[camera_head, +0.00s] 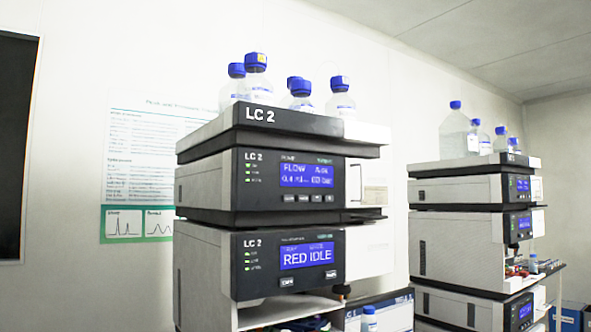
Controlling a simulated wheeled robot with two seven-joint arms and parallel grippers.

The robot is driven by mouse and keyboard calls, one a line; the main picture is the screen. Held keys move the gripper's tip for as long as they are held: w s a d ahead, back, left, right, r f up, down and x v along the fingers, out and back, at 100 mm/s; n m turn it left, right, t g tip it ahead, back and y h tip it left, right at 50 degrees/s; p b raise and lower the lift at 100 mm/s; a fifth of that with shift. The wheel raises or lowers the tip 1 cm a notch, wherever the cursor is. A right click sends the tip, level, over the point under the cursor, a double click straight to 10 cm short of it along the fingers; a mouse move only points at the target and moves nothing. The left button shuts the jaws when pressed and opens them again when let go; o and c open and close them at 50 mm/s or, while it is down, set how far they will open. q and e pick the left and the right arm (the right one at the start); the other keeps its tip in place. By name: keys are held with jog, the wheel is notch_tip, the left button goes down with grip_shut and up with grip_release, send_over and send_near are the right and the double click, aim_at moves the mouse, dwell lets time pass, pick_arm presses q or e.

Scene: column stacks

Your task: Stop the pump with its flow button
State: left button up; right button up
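The pump (262,203) is the upper module with a display in the near stack marked LC 2. Its blue display (307,176) reads FLOW, with a smaller line of figures that is hard to read. A row of several small buttons (303,198) sits below the display; their labels are too small to read, so I cannot tell which is the flow button. Small green lights (248,167) show at the left of its panel. Neither of my grippers is in view.
Below the pump, another module (262,282) shows RED IDLE. Blue-capped bottles (341,104) stand in the top tray (205,131). A second stack (455,221) stands to the right. A poster (150,160) hangs on the wall behind, with a dark panel (14,150) further left.

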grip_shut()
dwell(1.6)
